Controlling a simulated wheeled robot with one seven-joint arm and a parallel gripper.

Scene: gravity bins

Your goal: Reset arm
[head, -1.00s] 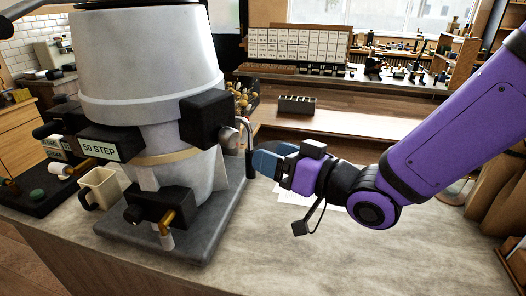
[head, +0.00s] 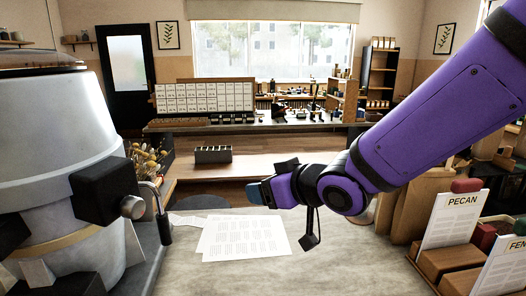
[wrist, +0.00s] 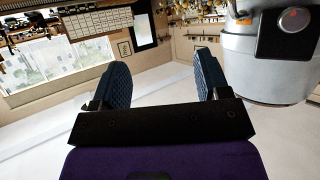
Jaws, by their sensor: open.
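My gripper (head: 256,193) is at the end of my purple arm, above the pale counter and to the right of the grey gravity bin (head: 50,165). In the wrist view my gripper (wrist: 165,85) shows two blue padded fingers spread apart with nothing between them. The bin also shows in the wrist view (wrist: 265,60), to the right of the fingers and apart from them. A metal lever handle (head: 152,200) on the bin's side points toward my gripper, with a gap between them.
Printed papers (head: 245,238) lie on the counter (head: 210,278) below my gripper. Wooden holders with cards, one a PECAN card (head: 452,222), stand at the right. A dark slotted box (head: 213,154) sits on a wooden surface behind.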

